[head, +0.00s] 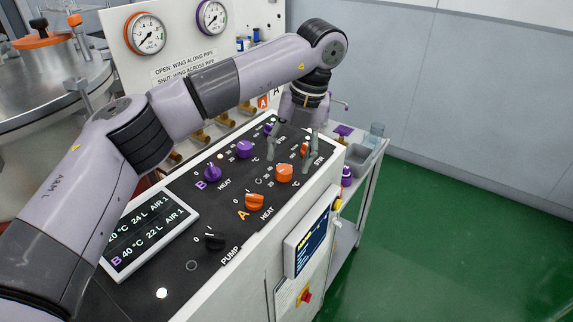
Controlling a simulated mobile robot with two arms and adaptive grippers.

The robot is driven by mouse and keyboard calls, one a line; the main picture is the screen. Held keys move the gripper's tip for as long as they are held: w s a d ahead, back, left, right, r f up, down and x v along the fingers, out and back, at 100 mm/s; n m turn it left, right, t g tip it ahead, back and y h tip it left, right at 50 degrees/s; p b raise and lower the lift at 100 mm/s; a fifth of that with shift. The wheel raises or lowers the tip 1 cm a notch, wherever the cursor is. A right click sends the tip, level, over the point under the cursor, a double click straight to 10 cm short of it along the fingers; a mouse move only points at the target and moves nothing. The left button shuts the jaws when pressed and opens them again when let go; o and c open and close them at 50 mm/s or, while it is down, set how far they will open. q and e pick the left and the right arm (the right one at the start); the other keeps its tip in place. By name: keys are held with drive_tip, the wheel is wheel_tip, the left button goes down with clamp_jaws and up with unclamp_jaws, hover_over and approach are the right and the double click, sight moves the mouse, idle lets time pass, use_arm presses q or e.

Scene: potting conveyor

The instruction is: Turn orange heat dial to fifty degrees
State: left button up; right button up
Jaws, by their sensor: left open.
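The orange heat dial (284,172) with the °C scale sits on the black console panel (225,215). Its pointer is too small to read. An orange A heat switch (255,203) is nearer on the same panel. My left gripper (290,157) is open, pointing down over the far part of the panel. Its fingers are spread just behind the orange dial in the picture, around the small orange stir knob (304,149). I cannot tell whether they touch anything. My right gripper is not in view.
Purple knobs (212,173) line the left row, and a black pump knob (214,241) is near. A display (150,236) reads B 40 °C. A tilted screen (309,242) is on the console's side. A grey side table (347,230) stands behind; green floor at right is clear.

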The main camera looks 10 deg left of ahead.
sight(285, 170)
use_arm(q)
drive_tip(key=x, duration=0.3)
drive_tip(key=shift+w+a+f+p, duration=0.1)
drive_tip(key=shift+a+f+p, duration=0.05)
drive_tip(key=shift+f+p, duration=0.15)
drive_tip(key=shift+c, duration=0.6)
drive_tip(key=c, duration=1)
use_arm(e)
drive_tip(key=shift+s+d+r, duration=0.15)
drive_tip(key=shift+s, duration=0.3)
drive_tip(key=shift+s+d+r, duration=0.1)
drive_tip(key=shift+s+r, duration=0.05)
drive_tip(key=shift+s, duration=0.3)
